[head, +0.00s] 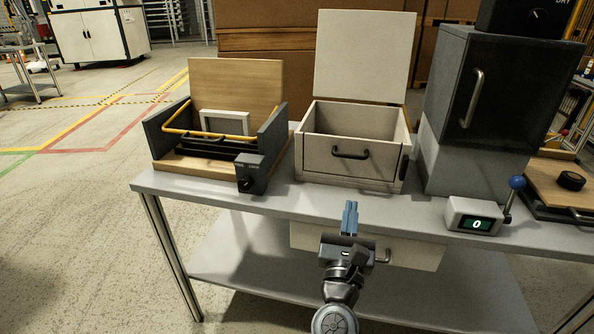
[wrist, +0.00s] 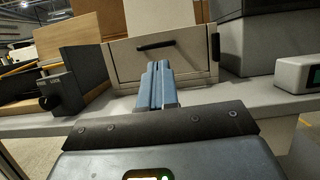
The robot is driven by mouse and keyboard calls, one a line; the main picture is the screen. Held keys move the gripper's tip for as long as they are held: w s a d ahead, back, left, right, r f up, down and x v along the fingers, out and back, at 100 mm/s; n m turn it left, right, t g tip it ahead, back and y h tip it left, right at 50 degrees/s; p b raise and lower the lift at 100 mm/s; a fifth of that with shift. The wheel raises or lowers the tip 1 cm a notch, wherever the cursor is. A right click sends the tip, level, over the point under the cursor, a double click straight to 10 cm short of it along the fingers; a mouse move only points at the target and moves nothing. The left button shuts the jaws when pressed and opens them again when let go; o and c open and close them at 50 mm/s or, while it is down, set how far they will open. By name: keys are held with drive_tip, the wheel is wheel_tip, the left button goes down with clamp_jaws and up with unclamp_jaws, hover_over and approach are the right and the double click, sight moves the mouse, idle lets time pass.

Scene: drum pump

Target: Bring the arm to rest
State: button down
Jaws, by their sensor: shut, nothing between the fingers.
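My gripper (head: 350,208) is in front of the table's front edge, below the open white box. Its two blue fingers are together with nothing between them. In the wrist view, the fingers (wrist: 157,80) point toward the front of the white box (wrist: 190,57), apart from it as far as I can tell. My arm comes up from the bottom middle of the head view.
A grey table (head: 240,200) carries a wooden tray device (head: 176,163) with a knob box, a white box (head: 345,179) with its lid raised, a dark cabinet (head: 505,110), and a counter (head: 460,214) with a blue-knobbed lever. A drawer (head: 405,252) hangs beneath. The left floor is clear.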

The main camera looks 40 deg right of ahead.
drive_tip(key=s+a+r+m+y+p, duration=0.1)
drive_tip(key=s+a+m+y, duration=0.4)
drive_tip(key=s+m, duration=0.3)
drive_tip(key=s+a+r+m+y+p, duration=0.1)
drive_tip(key=s+a+m+y, duration=0.5)
drive_tip(key=s+m, duration=0.3)
drive_tip(key=s+a+r+m+t+y+p, duration=0.1)
drive_tip(key=s+a+m+y, duration=0.4)
drive_tip(key=s, duration=0.9)
drive_tip(key=m+y, duration=0.1)
drive_tip(key=m, duration=0.2)
drive_tip(key=shift+s+a+m, duration=0.15)
drive_tip(key=shift+a+m, duration=0.25)
drive_tip(key=c, duration=1.8)
unclamp_jaws()
